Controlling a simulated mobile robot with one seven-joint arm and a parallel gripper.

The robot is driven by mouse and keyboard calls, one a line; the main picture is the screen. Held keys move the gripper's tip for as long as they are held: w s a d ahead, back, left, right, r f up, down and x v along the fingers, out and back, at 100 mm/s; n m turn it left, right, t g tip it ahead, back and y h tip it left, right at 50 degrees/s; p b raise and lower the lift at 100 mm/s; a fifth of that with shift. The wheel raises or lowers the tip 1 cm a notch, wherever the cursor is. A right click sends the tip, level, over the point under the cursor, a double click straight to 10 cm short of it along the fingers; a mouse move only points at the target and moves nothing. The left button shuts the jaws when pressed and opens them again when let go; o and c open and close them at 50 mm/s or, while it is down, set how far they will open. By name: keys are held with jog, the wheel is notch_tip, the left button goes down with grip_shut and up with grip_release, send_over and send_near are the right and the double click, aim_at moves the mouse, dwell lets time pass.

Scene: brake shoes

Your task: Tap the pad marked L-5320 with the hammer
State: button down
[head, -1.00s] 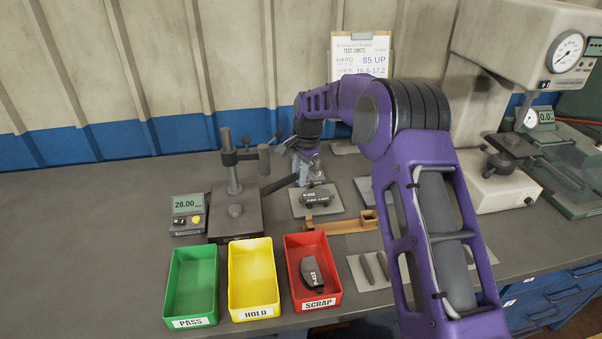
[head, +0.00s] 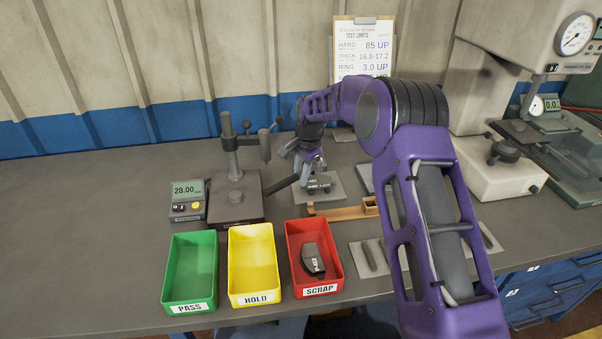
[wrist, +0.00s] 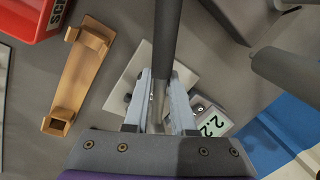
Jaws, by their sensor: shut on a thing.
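My gripper (head: 308,168) is shut on a hammer. The hammer's dark handle (head: 281,184) slants out to the left in the head view, and it also runs up from between the jaws in the wrist view (wrist: 166,42). The hammer's head is hidden. A dark brake pad (head: 321,186) lies on a pale square mat (head: 331,197) just below and right of my gripper; its marking is too small to read. The wrist view shows the mat (wrist: 183,73) mostly behind the jaws. I cannot tell whether the hammer touches the pad.
A meter (wrist: 211,122) showing 2.2 is beside the jaws. The gauge stand (head: 231,160) rises left of my gripper. A wooden holder (head: 340,211) lies in front. Green (head: 190,295), yellow (head: 254,288) and red (head: 318,284) bins stand nearer; the red one holds a pad.

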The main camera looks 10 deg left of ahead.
notch_tip(320, 180, down, 2)
jog(key=shift+f+b, duration=0.1)
jog(key=shift+b, duration=0.25)
notch_tip(320, 180, up, 7)
jog(key=p, duration=0.3)
jog(key=shift+f+p, duration=0.1)
jog(key=shift+p, duration=0.3)
